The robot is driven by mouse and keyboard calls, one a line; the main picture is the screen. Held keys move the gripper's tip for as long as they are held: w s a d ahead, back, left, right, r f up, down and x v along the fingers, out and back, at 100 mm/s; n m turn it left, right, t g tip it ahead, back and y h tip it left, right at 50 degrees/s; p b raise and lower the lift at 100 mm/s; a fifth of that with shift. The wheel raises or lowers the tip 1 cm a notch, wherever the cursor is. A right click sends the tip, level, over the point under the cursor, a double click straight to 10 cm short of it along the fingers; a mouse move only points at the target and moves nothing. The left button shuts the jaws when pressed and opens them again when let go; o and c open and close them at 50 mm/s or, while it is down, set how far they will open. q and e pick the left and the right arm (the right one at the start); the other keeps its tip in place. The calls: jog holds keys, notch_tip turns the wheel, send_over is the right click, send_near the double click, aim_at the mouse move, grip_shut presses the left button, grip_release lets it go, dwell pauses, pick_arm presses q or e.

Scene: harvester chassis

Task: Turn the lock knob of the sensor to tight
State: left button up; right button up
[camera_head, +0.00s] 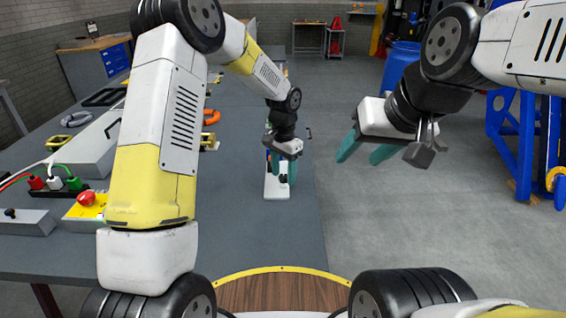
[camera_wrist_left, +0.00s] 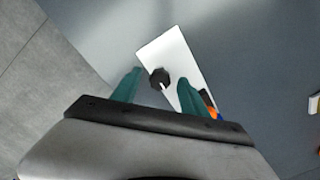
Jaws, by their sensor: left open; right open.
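The sensor is a white rectangular plate (camera_head: 274,190) on the grey table near its right edge; it also shows in the left wrist view (camera_wrist_left: 176,50). Its black lock knob (camera_wrist_left: 159,77) has a short white mark and sits on the plate; it is small and partly covered in the head view. My left gripper (camera_head: 283,168) is over the plate from above. In the left wrist view, its teal fingers (camera_wrist_left: 160,82) are open, with the knob appearing between the tips. I cannot tell whether they touch it. My right gripper (camera_head: 364,155) is open and empty, right of the table over the floor.
An orange and blue part (camera_wrist_left: 212,106) lies beside the right finger. On the table's left are a red button on a yellow box (camera_head: 86,204), coloured plugs (camera_head: 55,183) and a long grey-white box (camera_head: 88,150). The floor right of the table (camera_head: 400,230) is clear.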

pick_arm(q)
jog(key=shift+c, duration=0.2)
grip_shut()
